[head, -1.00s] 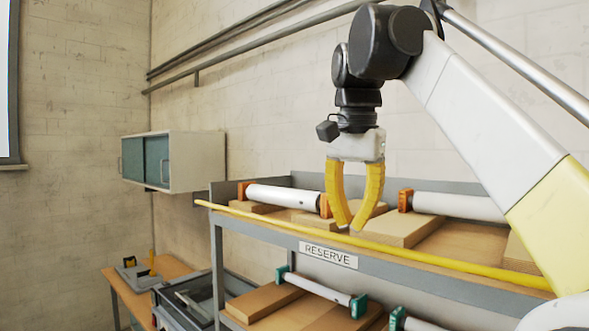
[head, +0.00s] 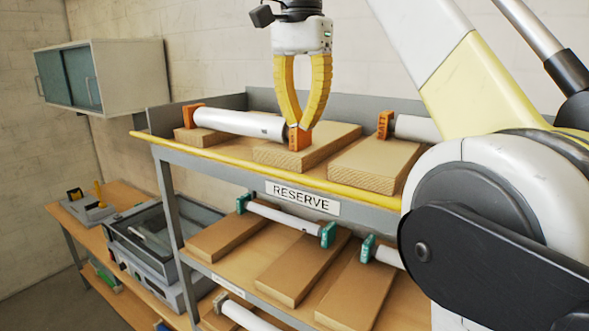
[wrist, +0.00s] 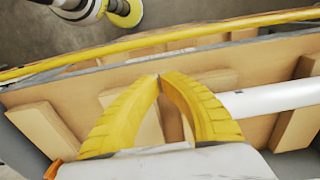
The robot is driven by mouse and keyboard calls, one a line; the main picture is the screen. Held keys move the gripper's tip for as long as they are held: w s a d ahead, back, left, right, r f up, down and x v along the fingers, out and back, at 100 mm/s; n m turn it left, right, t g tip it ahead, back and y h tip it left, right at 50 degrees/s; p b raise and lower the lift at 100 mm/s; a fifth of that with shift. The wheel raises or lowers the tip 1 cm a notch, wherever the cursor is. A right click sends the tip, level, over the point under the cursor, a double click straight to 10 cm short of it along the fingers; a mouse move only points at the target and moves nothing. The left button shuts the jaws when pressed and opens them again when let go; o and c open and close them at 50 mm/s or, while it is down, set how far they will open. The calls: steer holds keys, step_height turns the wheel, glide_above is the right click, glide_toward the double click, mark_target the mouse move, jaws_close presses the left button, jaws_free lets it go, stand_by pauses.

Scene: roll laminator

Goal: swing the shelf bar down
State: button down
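The yellow shelf bar (head: 245,164) runs along the front edge of the top shelf, level with it. It also crosses the upper part of the wrist view (wrist: 150,43). My gripper (head: 299,126) points down over the top shelf, behind the bar and apart from it. Its yellow fingers curve together and their tips meet, with nothing visible held between them. The wrist view shows the tips (wrist: 160,78) together above the shelf boards. The bar's right end is hidden behind my arm in the head view.
White rolls with orange ends (head: 240,122) lie on wooden blocks on the top shelf, close to my fingers. Lower shelves hold rolls with green ends (head: 285,217). A RESERVE label (head: 302,197) is below the bar. A workbench (head: 125,205) and wall cabinet (head: 100,75) are at left.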

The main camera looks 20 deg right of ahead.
mark_target(290, 173)
steer(key=shift+t+h, duration=0.5)
steer(key=shift+h, duration=0.1)
steer(key=s+f, duration=0.1)
steer(key=f, duration=0.1)
steer(key=s+a+f, duration=0.1)
steer(key=f, duration=0.1)
steer(key=s+a+f, duration=0.1)
steer(key=f, duration=0.1)
steer(key=shift+a+f, duration=0.1)
steer(key=shift+a, duration=0.15)
steer(key=shift+s+a+f+t+h+b, duration=0.1)
steer(key=shift+a+f+t+h+b, duration=0.15)
steer(key=shift+f+t+h+b, duration=0.3)
steer(key=shift+s+a+f+t+h+b, duration=0.1)
steer(key=shift+a+f+t+h+b, duration=0.2)
steer(key=shift+h+b, duration=0.45)
steer(key=f+t+h+b, duration=0.2)
steer(key=b, duration=0.1)
steer(key=shift+s+a+f+h, duration=0.15)
steer(key=shift+s+f+h, duration=0.1)
steer(key=shift+h, duration=0.05)
steer(key=shift+f, duration=0.15)
